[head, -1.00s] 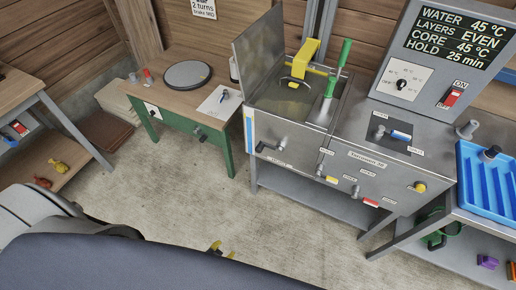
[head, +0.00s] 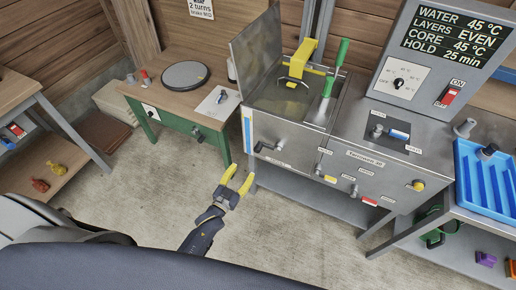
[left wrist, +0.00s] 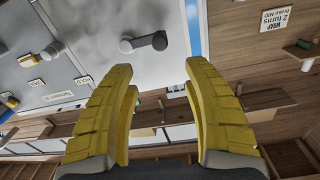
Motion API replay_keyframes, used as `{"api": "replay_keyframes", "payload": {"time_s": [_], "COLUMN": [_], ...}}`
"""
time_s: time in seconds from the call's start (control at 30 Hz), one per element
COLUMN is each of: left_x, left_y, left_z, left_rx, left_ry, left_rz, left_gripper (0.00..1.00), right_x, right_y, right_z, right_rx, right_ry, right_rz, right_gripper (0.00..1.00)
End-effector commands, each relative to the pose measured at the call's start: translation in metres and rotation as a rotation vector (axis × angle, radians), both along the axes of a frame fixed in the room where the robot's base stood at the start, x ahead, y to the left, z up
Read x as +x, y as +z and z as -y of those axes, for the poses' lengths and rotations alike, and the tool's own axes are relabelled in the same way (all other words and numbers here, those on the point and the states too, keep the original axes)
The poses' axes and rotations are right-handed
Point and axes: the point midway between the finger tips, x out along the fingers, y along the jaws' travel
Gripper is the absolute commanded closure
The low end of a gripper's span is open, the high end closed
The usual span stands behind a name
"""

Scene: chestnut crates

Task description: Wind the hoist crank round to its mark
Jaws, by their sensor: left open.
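The crank (head: 268,147) is a dark arm with a grip on the front left of the steel tank unit, below a yellow hoist (head: 303,60). It also shows in the left wrist view (left wrist: 143,42), on the pale steel panel past my fingers. Its arm lies nearly sideways; I cannot make out a mark. My left gripper (head: 238,176), with yellow fingers, is open and empty, in front of and below the crank, apart from it. In the left wrist view the open left gripper (left wrist: 159,70) frames the crank from a distance. My right gripper is out of view.
Levers and knobs (head: 329,179) sit right of the crank on the panel. A blue tray (head: 480,185) is at the far right. The floor in front is clear.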

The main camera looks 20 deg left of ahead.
Motion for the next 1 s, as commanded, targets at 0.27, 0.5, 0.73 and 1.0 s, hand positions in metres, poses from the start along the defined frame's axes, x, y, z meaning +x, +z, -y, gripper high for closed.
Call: {"api": "replay_keyframes", "payload": {"time_s": [0.27,0.5,0.73,1.0], "left_x": [0.053,0.094,0.121,0.136], "left_y": [0.001,0.000,-0.001,-0.001], "left_z": [0.010,0.018,0.023,0.026], "left_rx": [0.000,0.000,0.000,0.002], "left_ry": [0.000,0.000,0.000,0.000], "left_rz": [0.001,0.000,-0.002,-0.003], "left_gripper": [0.50,0.50,0.50,0.50], "right_x": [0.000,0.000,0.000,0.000], "right_y": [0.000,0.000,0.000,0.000], "right_z": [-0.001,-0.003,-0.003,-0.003], "right_rx": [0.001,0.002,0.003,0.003], "right_ry": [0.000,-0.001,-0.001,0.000], "right_rz": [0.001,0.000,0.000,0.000], "right_gripper": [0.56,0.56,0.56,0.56]}}
